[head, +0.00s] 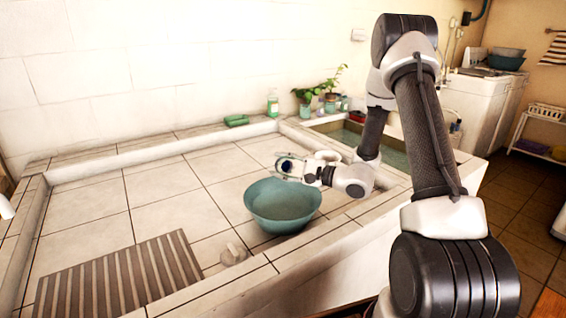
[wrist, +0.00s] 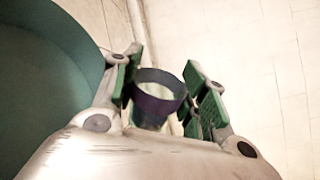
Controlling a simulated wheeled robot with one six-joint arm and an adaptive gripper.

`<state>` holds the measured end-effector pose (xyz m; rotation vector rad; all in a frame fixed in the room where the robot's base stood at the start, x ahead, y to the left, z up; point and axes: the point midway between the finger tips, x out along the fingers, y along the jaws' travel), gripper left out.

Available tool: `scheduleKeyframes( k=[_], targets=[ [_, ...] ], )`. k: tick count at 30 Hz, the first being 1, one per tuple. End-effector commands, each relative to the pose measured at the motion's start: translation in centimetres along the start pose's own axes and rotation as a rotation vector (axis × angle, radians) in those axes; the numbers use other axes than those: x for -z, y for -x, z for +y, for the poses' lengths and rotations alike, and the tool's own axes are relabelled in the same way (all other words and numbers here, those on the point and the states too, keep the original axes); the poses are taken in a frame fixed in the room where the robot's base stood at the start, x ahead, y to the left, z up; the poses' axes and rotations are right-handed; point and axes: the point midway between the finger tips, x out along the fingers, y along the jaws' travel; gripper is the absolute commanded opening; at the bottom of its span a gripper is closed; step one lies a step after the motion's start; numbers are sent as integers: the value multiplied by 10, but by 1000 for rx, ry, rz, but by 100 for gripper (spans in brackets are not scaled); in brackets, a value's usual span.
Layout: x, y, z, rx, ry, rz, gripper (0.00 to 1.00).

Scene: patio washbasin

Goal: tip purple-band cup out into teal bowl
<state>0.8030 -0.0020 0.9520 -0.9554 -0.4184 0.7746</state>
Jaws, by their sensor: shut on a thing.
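The teal bowl (head: 283,207) stands on the tiled top, near its front edge. Its wall also fills the left side of the wrist view (wrist: 45,85). My gripper (head: 284,167) is above the bowl's far rim in the head view. In the wrist view my gripper (wrist: 168,95) is shut on the purple-band cup (wrist: 157,94), with green pads on either side of it. The cup's dark purple band and its open mouth show there. In the head view the cup is small and partly hidden by the fingers, so its exact tilt and contents cannot be told.
A striped mat (head: 120,280) lies at the front left, with a small pale object (head: 233,252) beside it. A green soap dish (head: 236,121), a bottle (head: 272,104) and potted plants (head: 328,97) stand along the back ledge. A water-filled basin (head: 392,153) lies behind my arm.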

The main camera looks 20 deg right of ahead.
Motion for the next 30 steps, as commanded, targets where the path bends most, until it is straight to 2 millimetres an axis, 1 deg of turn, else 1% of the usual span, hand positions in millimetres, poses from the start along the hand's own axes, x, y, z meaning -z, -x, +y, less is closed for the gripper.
scheduleKeyframes(
  k=[12, 15, 18, 23, 30],
  targets=[
    [12, 0, 19, -1, 580, 8, 15],
    [12, 0, 18, 0, 725, 9, 15],
    [12, 0, 18, 0, 832, 11, 15],
    [11, 0, 18, 0, 923, 12, 15],
    [11, 0, 18, 0, 938, 12, 15]
  ],
)
